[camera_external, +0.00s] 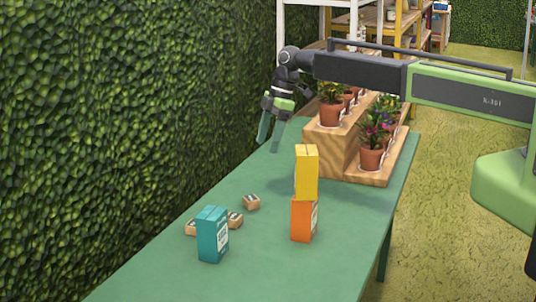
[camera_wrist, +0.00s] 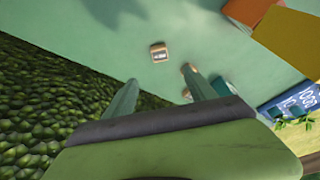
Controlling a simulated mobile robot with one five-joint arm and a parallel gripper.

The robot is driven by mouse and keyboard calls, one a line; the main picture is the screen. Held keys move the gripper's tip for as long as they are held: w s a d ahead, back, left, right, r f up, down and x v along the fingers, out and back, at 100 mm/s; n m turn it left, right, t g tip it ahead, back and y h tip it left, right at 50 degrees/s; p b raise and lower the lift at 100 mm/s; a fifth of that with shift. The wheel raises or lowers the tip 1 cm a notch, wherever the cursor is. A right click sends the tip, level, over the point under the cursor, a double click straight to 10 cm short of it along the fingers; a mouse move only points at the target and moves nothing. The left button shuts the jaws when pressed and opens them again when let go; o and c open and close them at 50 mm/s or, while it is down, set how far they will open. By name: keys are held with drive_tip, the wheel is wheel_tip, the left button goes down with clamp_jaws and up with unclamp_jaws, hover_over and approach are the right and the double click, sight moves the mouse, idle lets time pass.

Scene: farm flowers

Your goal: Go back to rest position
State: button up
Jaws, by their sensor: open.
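My gripper (camera_external: 269,132) hangs above the far left part of the green table (camera_external: 260,265), near the hedge wall. Its two fingers point down, spread apart with nothing between them. The fingers also show in the wrist view (camera_wrist: 158,92), above the table surface. A yellow box (camera_external: 306,172) stands on top of an orange box (camera_external: 303,220), to the right of and nearer than my gripper. A teal box (camera_external: 212,234) stands upright closer to the front. My gripper touches none of them.
Several small wooden blocks (camera_external: 251,202) lie near the teal box. A stepped wooden stand (camera_external: 328,148) with potted plants (camera_external: 371,153) is just right of my gripper. A leafy hedge wall (camera_external: 120,110) borders the table's left side. The table's front part is clear.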

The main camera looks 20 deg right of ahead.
idle(0.3)
drive_tip(key=s+d+m+h, duration=0.1)
drive_tip(key=s+d+m, duration=0.3)
drive_tip(key=d, duration=1)
drive_tip(key=s+d+m+h, duration=0.1)
drive_tip(key=s+d+m, duration=0.4)
drive_tip(key=d, duration=1)
drive_tip(key=s+d+f+m+h, duration=0.1)
drive_tip(key=s+d+m, duration=0.3)
drive_tip(key=d+m, duration=0.5)
drive_tip(key=d, duration=0.6)
drive_tip(key=shift+s+m, duration=0.15)
drive_tip(key=shift+m, duration=0.15)
drive_tip(key=shift+o, duration=0.6)
drive_tip(key=shift+f, duration=0.1)
